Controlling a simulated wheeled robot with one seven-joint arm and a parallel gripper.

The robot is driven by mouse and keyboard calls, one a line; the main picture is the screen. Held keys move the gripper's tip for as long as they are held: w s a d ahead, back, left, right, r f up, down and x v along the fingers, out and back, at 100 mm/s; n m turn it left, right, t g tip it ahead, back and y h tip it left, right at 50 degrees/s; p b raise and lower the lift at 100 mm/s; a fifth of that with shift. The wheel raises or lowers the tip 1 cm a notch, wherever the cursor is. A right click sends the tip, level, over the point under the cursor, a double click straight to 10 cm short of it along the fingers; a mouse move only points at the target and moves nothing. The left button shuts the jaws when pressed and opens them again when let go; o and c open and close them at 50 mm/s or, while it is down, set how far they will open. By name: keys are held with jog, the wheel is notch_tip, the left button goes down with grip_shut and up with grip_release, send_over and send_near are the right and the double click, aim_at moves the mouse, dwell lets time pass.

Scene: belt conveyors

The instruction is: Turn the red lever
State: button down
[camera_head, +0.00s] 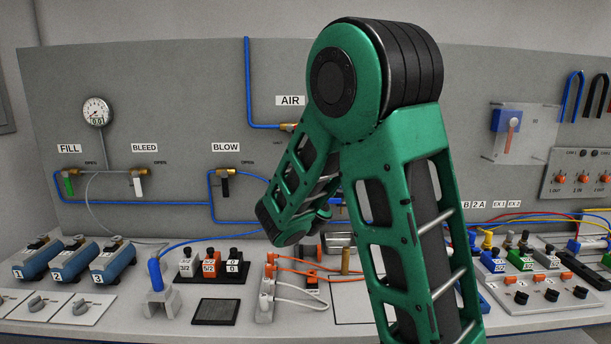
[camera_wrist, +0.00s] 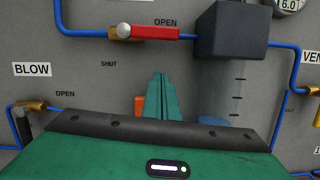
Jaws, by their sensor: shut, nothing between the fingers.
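The red lever (camera_wrist: 155,32) shows in the wrist view on a brass valve (camera_wrist: 121,32) in a blue pipe. It lies level, pointing right along the pipe, just under the word OPEN. The word SHUT is below and to the left of the valve. My gripper (camera_wrist: 160,78) is shut and empty, its green fingers together below the lever in the picture, with a gap between. In the head view the brass valve (camera_head: 289,127) shows under the AIR sign, but my arm hides the lever and my fingertips cannot be made out.
A dark block (camera_wrist: 232,30) on a clear cylinder stands right of the lever. A gauge (camera_wrist: 289,5) is at upper right. The BLOW valve (camera_wrist: 30,106) is at lower left. In the head view, the bench (camera_head: 120,318) below holds several blue units, switches and cables.

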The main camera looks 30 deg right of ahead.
jog(key=v, duration=0.9)
jog(key=shift+s+r, duration=0.2)
jog(key=shift+s, duration=0.05)
jog(key=shift+a, duration=0.1)
